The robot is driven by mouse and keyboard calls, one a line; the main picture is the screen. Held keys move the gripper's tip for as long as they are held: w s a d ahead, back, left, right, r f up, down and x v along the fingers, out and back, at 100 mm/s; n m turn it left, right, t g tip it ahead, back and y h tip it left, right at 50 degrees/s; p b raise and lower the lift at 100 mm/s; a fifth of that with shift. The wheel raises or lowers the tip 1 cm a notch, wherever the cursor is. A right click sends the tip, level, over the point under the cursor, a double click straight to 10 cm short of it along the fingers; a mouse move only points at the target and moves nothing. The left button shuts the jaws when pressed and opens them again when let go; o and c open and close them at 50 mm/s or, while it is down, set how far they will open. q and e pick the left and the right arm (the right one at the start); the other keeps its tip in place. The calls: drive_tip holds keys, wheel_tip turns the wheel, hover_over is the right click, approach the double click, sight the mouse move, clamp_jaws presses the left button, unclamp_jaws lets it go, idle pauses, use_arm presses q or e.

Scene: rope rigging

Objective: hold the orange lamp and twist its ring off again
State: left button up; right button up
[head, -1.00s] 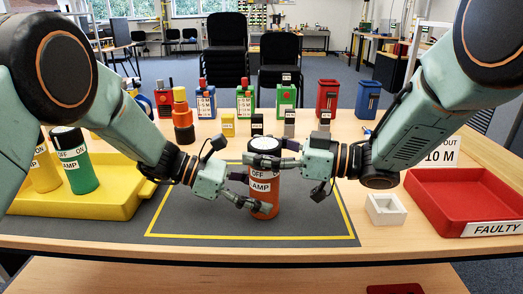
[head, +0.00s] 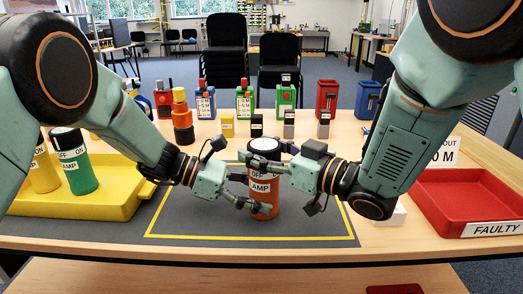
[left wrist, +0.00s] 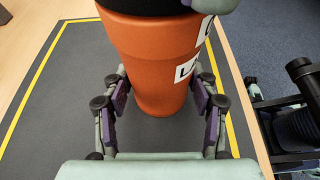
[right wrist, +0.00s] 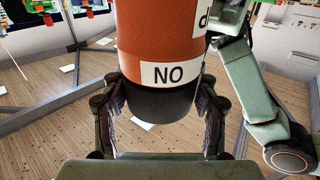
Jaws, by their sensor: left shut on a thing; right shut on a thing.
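The orange lamp (head: 272,203) stands upright on the grey mat, with white labels on its body and a black ring (head: 264,146) at its top. My left gripper (head: 256,192) is shut on the lamp's orange body; the left wrist view shows its fingers on both sides of the body (left wrist: 155,60). My right gripper (head: 266,155) is above it, shut on the black ring. In the right wrist view the lamp appears upside down, and the ring (right wrist: 160,102) sits between the fingers. The right hand hides part of the lamp's upper side.
A yellow tray (head: 110,208) on the left holds a green lamp (head: 80,170) and a yellow lamp (head: 44,172). A red tray (head: 480,205) marked FAULTY is on the right. Several devices and blocks stand along the back. The mat (head: 200,222) around the lamp is clear.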

drive_tip(key=o, duration=1.2)
drive_tip(key=shift+d, duration=0.1)
drive_tip(key=v, duration=1.1)
drive_tip(key=shift+s+d, duration=0.25)
drive_tip(key=shift+d, duration=0.05)
use_arm(q)
drive_tip(key=o, duration=1.4)
drive_tip(key=shift+c, duration=0.2)
